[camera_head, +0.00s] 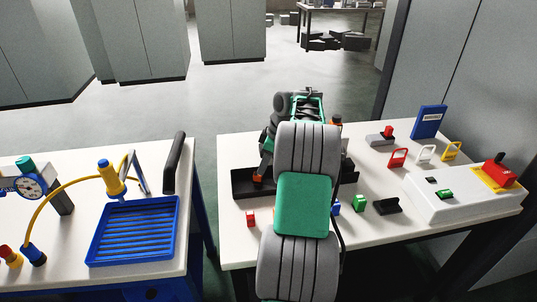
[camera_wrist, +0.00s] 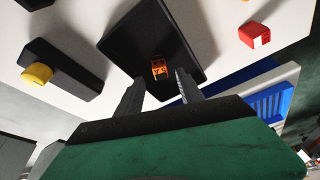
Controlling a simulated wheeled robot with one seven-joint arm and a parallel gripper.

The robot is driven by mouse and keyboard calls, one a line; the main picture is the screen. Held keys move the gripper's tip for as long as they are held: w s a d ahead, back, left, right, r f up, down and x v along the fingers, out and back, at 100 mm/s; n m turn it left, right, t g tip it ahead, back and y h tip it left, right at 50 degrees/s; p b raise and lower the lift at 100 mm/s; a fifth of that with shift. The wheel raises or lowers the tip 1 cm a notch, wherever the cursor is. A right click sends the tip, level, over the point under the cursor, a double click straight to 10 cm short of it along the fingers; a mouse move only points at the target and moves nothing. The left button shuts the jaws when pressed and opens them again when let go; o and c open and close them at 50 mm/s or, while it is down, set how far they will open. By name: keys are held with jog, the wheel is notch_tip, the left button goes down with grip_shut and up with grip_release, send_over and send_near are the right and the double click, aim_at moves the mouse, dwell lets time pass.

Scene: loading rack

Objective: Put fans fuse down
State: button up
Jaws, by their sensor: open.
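A small orange block with dark markings, which looks like the fuse, shows in the wrist view (camera_wrist: 159,68). It rests on, or sits just over, a black tray (camera_wrist: 185,38). My gripper (camera_wrist: 158,80) is open, with its two dark fingers on either side of the orange block and apart from it. In the head view the black tray (camera_head: 240,186) lies on the right table, partly behind my arm, with an orange piece (camera_head: 258,180) at its left part. My fingertips are hard to make out there. I cannot read any label on the block.
A red block (camera_head: 250,217) stands in front of the tray. A green block (camera_head: 359,204), a black piece (camera_head: 388,206) and a white box (camera_head: 460,207) are to the right. The left table holds a blue ribbed tray (camera_head: 118,256) and a gauge (camera_head: 28,187). A gap separates the tables.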

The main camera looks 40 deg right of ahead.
jog(key=p+v, duration=0.2)
jog(key=v, duration=0.5)
jog(key=w+a+r+m, duration=0.1)
jog(key=w+a+r, duration=0.15)
jog(key=a, duration=0.75)
jog(key=w+a+r+m, duration=0.1)
jog(key=a+r, duration=0.2)
jog(key=a, duration=0.6)
jog(key=s+a+f+m+h, duration=0.1)
jog(key=s+a+f+m, duration=0.1)
jog(key=s+a, duration=0.6)
jog(key=s+a+f+m+t+h, duration=0.1)
jog(key=s+a+f+m, duration=0.1)
jog(key=s+a, duration=0.7)
jog(key=shift+a+f+b, duration=0.3)
jog(key=shift+a, duration=0.85)
